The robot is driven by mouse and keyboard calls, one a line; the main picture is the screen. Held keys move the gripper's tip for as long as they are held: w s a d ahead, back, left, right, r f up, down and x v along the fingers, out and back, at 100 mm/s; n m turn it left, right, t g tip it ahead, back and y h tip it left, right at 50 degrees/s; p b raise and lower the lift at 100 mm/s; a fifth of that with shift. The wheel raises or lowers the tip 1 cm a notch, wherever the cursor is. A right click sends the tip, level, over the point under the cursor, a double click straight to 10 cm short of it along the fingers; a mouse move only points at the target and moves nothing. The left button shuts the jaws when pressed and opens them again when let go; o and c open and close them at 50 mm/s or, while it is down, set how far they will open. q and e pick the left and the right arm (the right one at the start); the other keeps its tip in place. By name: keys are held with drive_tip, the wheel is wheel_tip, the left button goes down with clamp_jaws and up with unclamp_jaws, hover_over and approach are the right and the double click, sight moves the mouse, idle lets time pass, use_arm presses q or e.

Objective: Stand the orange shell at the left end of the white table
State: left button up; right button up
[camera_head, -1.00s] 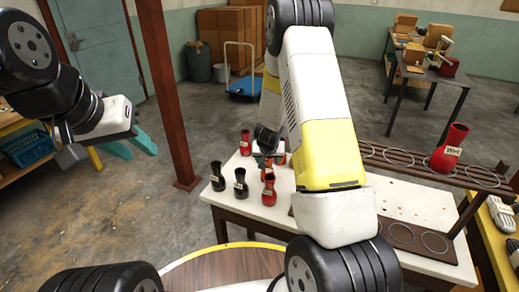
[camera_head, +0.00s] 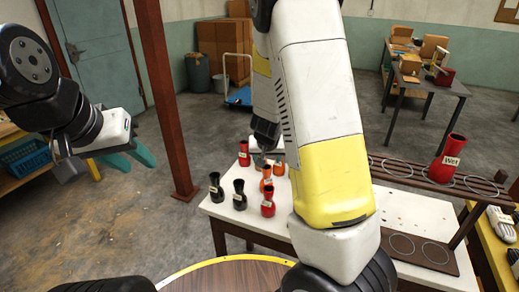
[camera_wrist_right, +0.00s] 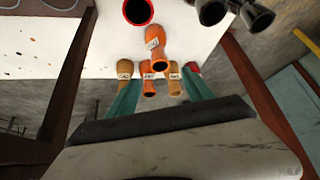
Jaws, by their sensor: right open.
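Two orange shells stand among others on the white table (camera_head: 262,225), the front one (camera_head: 265,172) beside the rear one (camera_head: 279,168). In the right wrist view, a labelled orange shell (camera_wrist_right: 155,50) is just beyond the fingertips, and another orange shell (camera_wrist_right: 149,82) shows between the fingers. I cannot match these two to the head view with certainty. My right gripper (camera_wrist_right: 159,80) is open, its teal fingers apart around that group, with no clear contact. In the head view my right arm hides part of the table. My left gripper (camera_head: 129,157) is open and empty, off the table to the left.
Black shells (camera_head: 239,196) and red shells (camera_head: 268,203) stand close by at the table's left end. Tan shells (camera_wrist_right: 124,72) flank the orange one in the wrist view. A rack with rings (camera_head: 395,170) holds a red "Wet" shell (camera_head: 449,158). A rust-coloured post (camera_head: 165,95) stands left.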

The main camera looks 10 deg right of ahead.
drive_tip(key=s+a+r+y, duration=0.4)
drive_tip(key=s+a+r, duration=0.15)
drive_tip(key=r, duration=0.45)
drive_tip(key=s+d+r+n, duration=0.1)
drive_tip(key=s+r, duration=0.5)
drive_tip(key=s, duration=0.4)
drive_tip(key=s+d+r+n, duration=0.1)
drive_tip(key=s+r+n, duration=0.1)
drive_tip(key=s+r, duration=0.4)
drive_tip(key=s, duration=0.5)
drive_tip(key=shift+s+d+r, duration=0.2)
drive_tip(key=shift+c, duration=0.2)
